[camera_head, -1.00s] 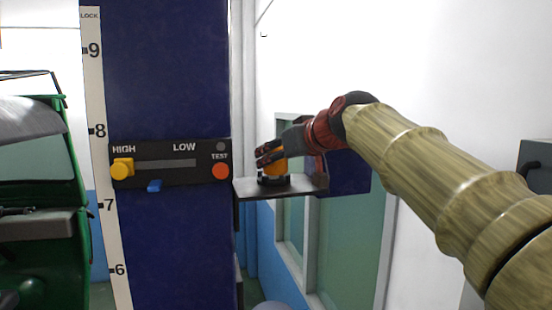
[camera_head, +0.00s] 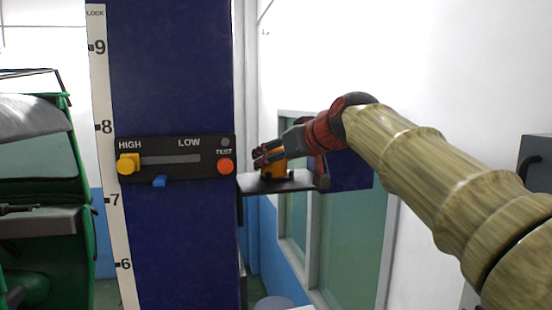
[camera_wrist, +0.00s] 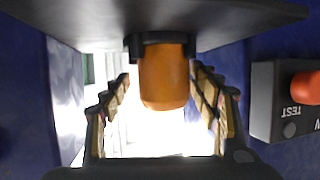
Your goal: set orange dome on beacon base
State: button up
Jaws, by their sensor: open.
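The orange dome (camera_head: 274,168) stands upright on the black beacon base (camera_head: 273,177), which rests on a small dark shelf (camera_head: 255,186). In the wrist view, which is upside down, the dome (camera_wrist: 164,78) meets the black base (camera_wrist: 160,40) under the shelf (camera_wrist: 220,14). I cannot tell whether it is fully seated. My gripper (camera_head: 264,156) is open, with its fingers on either side of the dome. In the wrist view, gaps show between the dome and both fingers (camera_wrist: 163,100). The fingers hide part of the dome in the head view.
A blue column (camera_head: 170,80) left of the shelf carries a black panel (camera_head: 170,172) with a yellow knob (camera_head: 128,164), a blue tab (camera_head: 160,181) and an orange TEST button (camera_head: 225,166). A green vehicle (camera_head: 40,245) stands at far left. A window (camera_head: 345,240) lies behind the shelf.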

jog(key=shift+r, duration=0.2)
jog(key=b+v, duration=0.3)
jog(key=v, duration=0.9)
jog(key=shift+s+f, duration=0.1)
jog(key=shift+f, duration=0.05)
jog(key=s+d+f+m+g+h, duration=0.2)
jog(key=s+d+f, duration=0.2)
jog(key=s+f, duration=0.5)
jog(key=s+d+f+m+g+h, duration=0.2)
jog(key=s+d+f, duration=0.3)
jog(key=f, duration=1.8)
jog(key=s+d+f+m+g+h, duration=0.2)
jog(key=s+d+f, duration=0.3)
jog(key=s+f, duration=0.9)
notch_tip(320, 180, down, 3)
jog(key=shift+s+r+h, duration=0.25)
jog(key=shift+h, duration=0.05)
